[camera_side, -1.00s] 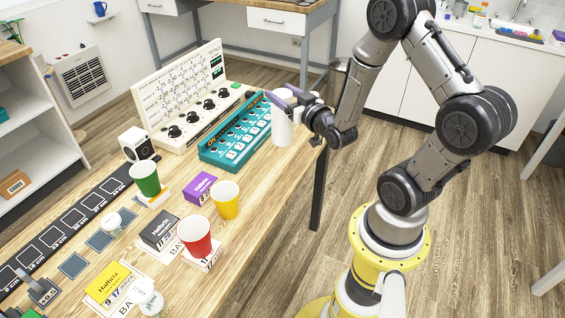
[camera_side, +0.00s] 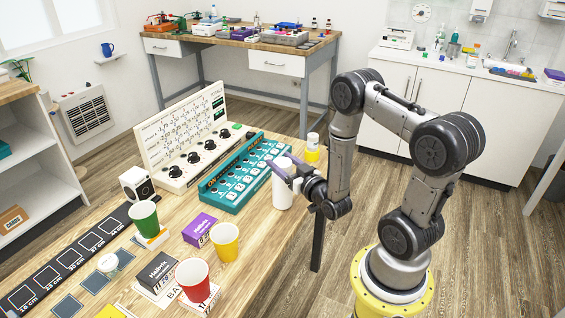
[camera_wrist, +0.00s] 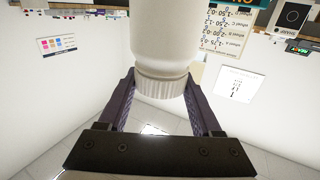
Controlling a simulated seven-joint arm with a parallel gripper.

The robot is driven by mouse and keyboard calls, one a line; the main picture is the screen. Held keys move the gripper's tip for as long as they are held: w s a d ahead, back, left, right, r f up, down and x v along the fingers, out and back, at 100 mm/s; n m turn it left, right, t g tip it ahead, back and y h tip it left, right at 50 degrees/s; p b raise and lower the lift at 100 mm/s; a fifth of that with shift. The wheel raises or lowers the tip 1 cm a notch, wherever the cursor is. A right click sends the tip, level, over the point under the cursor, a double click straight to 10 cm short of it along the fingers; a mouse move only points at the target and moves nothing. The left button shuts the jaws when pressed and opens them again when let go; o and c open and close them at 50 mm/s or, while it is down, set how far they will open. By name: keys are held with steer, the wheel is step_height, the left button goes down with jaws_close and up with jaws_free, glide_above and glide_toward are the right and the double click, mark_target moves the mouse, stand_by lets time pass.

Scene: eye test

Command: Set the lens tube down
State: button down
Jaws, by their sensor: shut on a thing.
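The lens tube is a white cylinder (camera_side: 283,188), roughly upright at the right edge of the wooden table. In the wrist view the white tube (camera_wrist: 165,40) has a ridged end and fills the space between the two dark purple fingers. My gripper (camera_side: 284,171) is shut on its upper part, reaching in from the right; it also shows in the wrist view (camera_wrist: 163,90). The tube's lower end is close to the tabletop (camera_side: 254,218); I cannot tell whether it touches.
A yellow and white bottle (camera_side: 312,150) stands behind the tube.

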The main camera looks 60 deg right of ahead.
steer(key=shift+c, duration=0.3)
jaws_free()
steer(key=shift+f, duration=0.1)
steer(key=shift+r, duration=0.2)
steer(key=v, duration=0.7)
steer(key=shift+s, duration=0.25)
steer(key=shift+a, duration=0.15)
